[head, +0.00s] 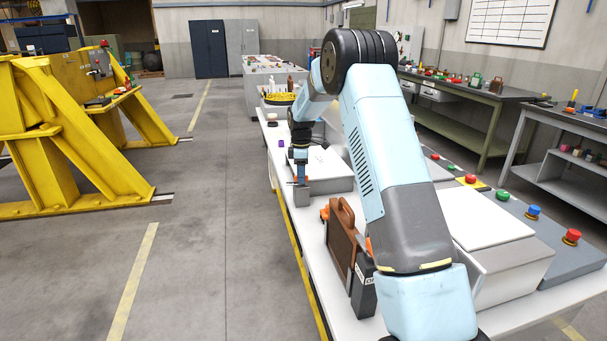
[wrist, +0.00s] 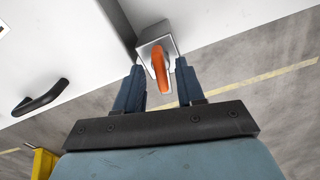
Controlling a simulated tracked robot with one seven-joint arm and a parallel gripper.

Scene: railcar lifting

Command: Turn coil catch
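In the wrist view, an orange lever (wrist: 160,75), which looks like the coil catch, sticks out from a small grey block (wrist: 152,46) at the edge of a white surface. My gripper (wrist: 160,66) is open, with one blue finger on each side of the lever. A gap shows on both sides, so the fingers do not appear to press on it. In the head view, my gripper (head: 300,174) points down at a grey block (head: 299,191) at the left edge of the white bench. The lever is mostly hidden there by the gripper.
A brown case (head: 342,245) stands on the white bench nearer me. A lidded white box (head: 490,232) and several push buttons (head: 533,212) are to the right. A black handle (wrist: 42,97) shows in the wrist view. Yellow frames (head: 60,140) stand left across clear floor.

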